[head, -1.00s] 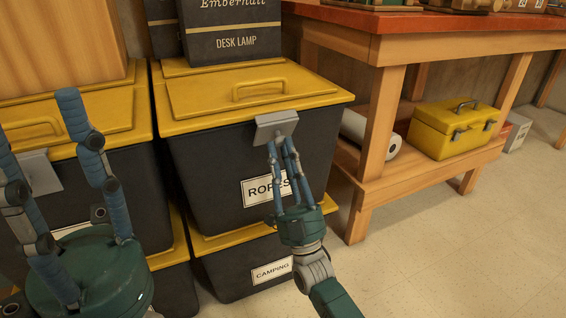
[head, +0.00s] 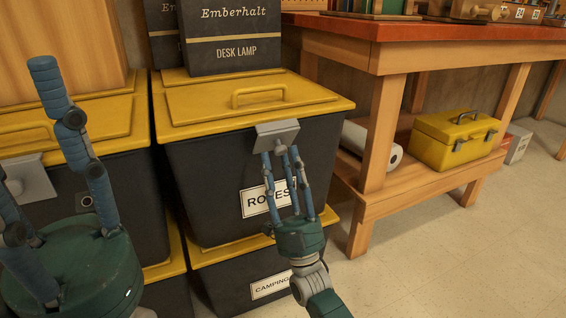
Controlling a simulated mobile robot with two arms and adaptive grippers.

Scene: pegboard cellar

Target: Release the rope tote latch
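The ropes tote (head: 222,180) is a dark bin with a yellow lid (head: 205,105) and a label reading ROPES, partly covered by my fingers. Its latch (head: 277,134) is a light grey plate at the front rim, just under the lid edge. My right gripper (head: 280,153) points up at the latch's lower edge, its blue fingertips overlapping or touching it. The fingers are fairly close together; whether they grip the latch is unclear. My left gripper (head: 22,125) is open and empty in front of the tote at the left, its fingers wide apart.
The camping tote (head: 225,277) sits beneath the ropes tote. A Desk Lamp box (head: 232,38) stands on the ropes lid. Another yellow-lidded tote (head: 125,125) is close on the left. A workbench (head: 400,50) with a yellow toolbox (head: 455,140) stands right; floor (head: 440,260) is clear.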

